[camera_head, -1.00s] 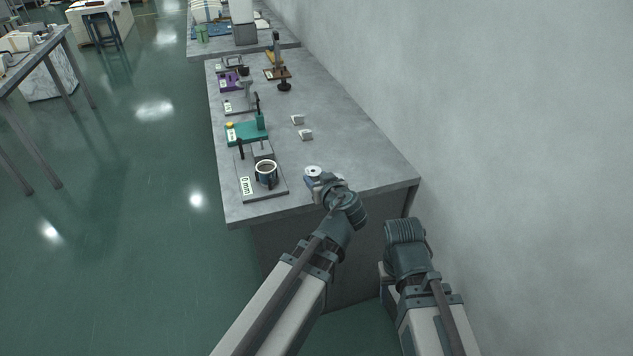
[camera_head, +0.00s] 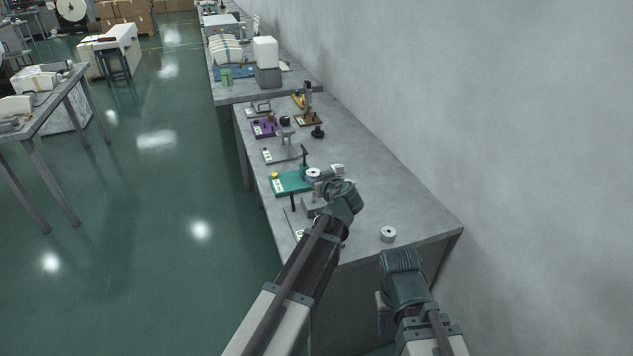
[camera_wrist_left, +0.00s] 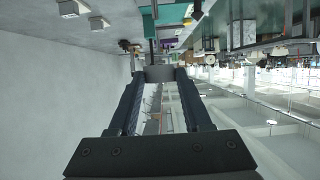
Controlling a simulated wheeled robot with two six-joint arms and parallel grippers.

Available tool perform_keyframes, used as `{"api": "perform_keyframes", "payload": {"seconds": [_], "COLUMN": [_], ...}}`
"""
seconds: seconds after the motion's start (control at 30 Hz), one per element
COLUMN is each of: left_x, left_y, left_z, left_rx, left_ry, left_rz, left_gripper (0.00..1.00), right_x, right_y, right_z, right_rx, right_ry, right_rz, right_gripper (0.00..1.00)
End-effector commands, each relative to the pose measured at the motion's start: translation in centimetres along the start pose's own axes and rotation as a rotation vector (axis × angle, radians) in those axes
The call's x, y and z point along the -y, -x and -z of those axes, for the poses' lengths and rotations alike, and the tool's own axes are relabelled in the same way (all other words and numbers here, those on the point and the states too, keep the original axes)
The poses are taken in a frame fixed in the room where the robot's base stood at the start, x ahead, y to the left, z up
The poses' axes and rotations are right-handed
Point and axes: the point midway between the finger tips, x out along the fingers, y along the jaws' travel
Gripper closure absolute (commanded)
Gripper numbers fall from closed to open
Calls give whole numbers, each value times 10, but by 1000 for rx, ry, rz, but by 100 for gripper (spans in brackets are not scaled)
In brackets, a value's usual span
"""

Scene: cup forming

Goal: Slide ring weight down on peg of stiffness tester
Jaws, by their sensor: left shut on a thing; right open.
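A pale ring weight (camera_head: 313,173) with a dark centre is at the tip of my left gripper (camera_head: 320,181). In the left wrist view the fingers are shut on this grey ring weight (camera_wrist_left: 160,73), seen edge-on. In the head view it appears over the grey tester (camera_head: 312,203), which has a dark post (camera_head: 292,201) and a white display (camera_head: 298,234). My left arm hides much of the tester; its peg and the mug cannot be made out. I cannot tell whether the ring touches the peg. My right gripper (camera_head: 382,303) is open, low beside the table's front edge.
A second ring weight (camera_head: 388,234) lies on the grey table (camera_head: 400,200) near its front edge. A teal device (camera_head: 289,182) stands just beyond the tester, with other devices farther back. White blocks (camera_wrist_left: 72,8) are nearby. The wall bounds the right side.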

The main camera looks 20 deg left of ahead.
Motion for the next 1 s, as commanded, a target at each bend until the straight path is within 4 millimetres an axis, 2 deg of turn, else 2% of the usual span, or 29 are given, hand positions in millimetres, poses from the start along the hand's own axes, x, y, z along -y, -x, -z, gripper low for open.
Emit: {"api": "perform_keyframes", "payload": {"seconds": [0.37, 1.0], "left_x": [0, 0], "left_y": [-1, -18], "left_z": [-4, -44], "left_rx": [-1, -1], "left_ry": [0, 0], "left_rz": [0, 0], "left_gripper": [100, 100], "right_x": [0, 5], "right_y": [-4, -48], "right_z": [0, 3], "right_rx": [0, 0], "right_ry": [0, 1], "right_rz": [0, 0], "right_gripper": [50, 50]}}
